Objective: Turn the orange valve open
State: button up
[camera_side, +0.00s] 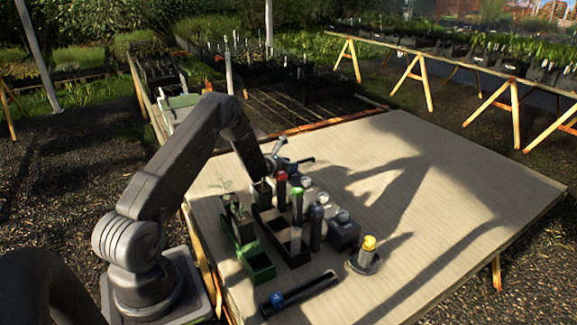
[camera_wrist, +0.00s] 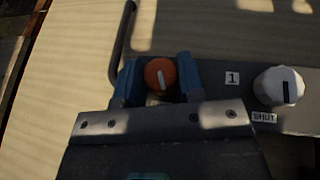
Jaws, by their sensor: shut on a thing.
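The orange valve (camera_wrist: 158,70) is a round knob with a white pointer line, at the middle of the wrist view. The line runs nearly straight up and down the picture, tilted slightly. My gripper (camera_wrist: 160,82) has its blue fingers on either side of the knob and is shut on it. In the side view my gripper (camera_side: 290,161) is at the far side of the group of tubes and racks, and the orange valve cannot be made out there.
A white knob (camera_wrist: 281,88) with a black pointer sits to the right on the same dark panel, near "1" and "SHUT" labels (camera_wrist: 264,118). A green rack (camera_side: 258,266), a yellow-capped tube (camera_side: 369,245) and several other tubes stand nearer the camera. The table's right side is clear.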

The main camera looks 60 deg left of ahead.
jog(key=shift+n+y, duration=0.6)
jog(key=shift+y, duration=0.1)
jog(key=shift+g, duration=0.3)
jog(key=o, duration=0.9)
jog(key=v, duration=1.3)
jog(key=shift+s+d+r, duration=0.15)
jog(key=shift+s+d, duration=0.1)
jog(key=shift+s, duration=0.05)
